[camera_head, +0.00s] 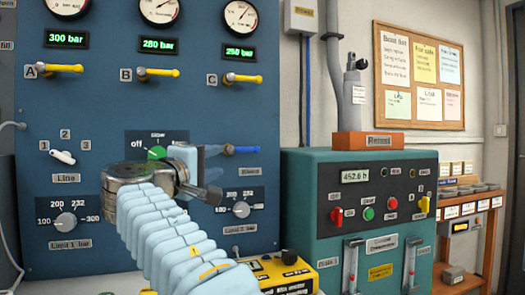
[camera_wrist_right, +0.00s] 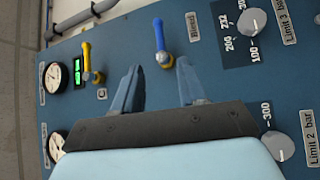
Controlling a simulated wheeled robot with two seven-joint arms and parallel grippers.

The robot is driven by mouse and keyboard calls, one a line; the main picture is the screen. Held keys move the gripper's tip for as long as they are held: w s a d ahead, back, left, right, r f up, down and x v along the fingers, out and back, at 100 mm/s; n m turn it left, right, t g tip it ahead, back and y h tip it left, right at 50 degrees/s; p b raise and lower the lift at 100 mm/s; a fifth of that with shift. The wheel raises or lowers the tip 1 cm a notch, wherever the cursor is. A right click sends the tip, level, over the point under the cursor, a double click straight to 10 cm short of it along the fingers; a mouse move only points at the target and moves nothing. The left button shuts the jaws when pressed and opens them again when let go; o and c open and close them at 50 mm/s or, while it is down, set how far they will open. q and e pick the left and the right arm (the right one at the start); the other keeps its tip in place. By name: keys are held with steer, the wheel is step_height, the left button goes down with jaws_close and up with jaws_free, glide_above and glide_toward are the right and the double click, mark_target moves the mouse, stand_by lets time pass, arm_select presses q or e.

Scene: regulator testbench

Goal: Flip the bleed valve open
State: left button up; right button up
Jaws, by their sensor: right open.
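The bleed valve has a blue lever (camera_head: 243,149) on the blue panel (camera_head: 105,110), above the "Bleed" label (camera_head: 242,176). In the head view the lever lies level, pointing right from its pivot, which is partly covered by my right gripper (camera_head: 214,172). In the right wrist view the blue lever (camera_wrist_right: 158,37) and its pivot show just beyond the fingertips, in line with the gap between them. My right gripper (camera_wrist_right: 159,68) is open with nothing between its fingers, and it appears apart from the lever. My left gripper is not in view.
Yellow levers A (camera_head: 60,68), B (camera_head: 157,73) and C (camera_head: 242,78) lie level above. Limit knobs (camera_head: 245,223) sit below the bleed lever. A teal console (camera_head: 312,170) stands at right. A yellow box (camera_head: 285,275) is low in front.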

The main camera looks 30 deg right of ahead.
mark_target(244, 150)
steer(key=p+x, duration=0.4)
steer(key=x, duration=0.9)
steer(key=shift+w+d+r+p, duration=0.1)
steer(key=shift+d+r+p, duration=0.05)
steer(key=shift+p, duration=0.25)
steer(key=shift+w+d, duration=0.35)
steer(key=shift+d, duration=0.15)
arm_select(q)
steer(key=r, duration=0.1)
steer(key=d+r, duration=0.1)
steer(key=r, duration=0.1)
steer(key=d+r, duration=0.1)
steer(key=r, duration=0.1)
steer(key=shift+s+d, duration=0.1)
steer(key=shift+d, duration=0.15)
arm_select(e)
jaws_close()
